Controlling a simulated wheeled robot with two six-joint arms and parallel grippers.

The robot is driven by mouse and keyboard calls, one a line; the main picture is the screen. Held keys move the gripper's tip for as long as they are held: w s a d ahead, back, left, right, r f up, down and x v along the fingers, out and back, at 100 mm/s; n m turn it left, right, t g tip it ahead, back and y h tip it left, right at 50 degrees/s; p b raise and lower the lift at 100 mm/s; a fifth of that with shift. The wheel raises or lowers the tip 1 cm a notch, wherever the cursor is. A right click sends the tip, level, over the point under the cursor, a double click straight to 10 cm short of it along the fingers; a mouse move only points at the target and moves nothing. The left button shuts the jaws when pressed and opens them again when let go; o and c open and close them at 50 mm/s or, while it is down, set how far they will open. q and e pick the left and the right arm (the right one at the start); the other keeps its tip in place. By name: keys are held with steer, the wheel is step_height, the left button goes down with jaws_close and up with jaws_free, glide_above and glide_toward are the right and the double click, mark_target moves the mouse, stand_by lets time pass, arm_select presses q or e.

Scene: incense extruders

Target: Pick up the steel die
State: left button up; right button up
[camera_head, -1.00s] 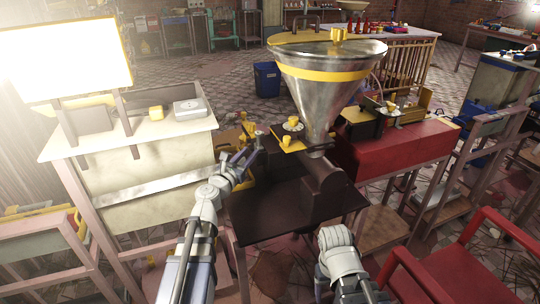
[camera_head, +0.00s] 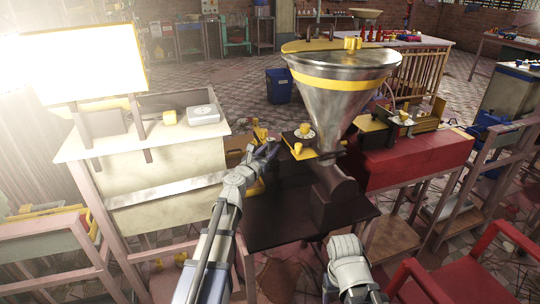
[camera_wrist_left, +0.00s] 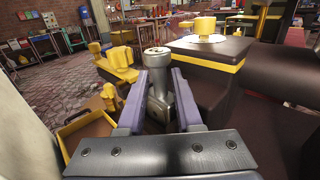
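The steel die (camera_wrist_left: 157,85), a grey metal cylinder with a round top, stands upright between the two purple fingers of my left gripper (camera_wrist_left: 160,95) in the left wrist view. The fingers flank it closely on both sides; whether they press on it I cannot tell. In the head view my left gripper (camera_head: 265,151) is beside the dark bench under the big funnel, and the die is too small to make out clearly there. My right arm shows at the bottom centre of the head view; its fingers are not visible.
The steel funnel (camera_head: 335,108) with a yellow band rises just right of my left gripper. A yellow-edged open tray (camera_wrist_left: 85,135) and yellow fittings (camera_wrist_left: 118,65) lie left of the die. A red bench (camera_head: 415,155) stands to the right, a pale cabinet (camera_head: 150,165) to the left.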

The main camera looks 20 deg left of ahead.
arm_select(q)
jaws_close()
stand_by(1.4)
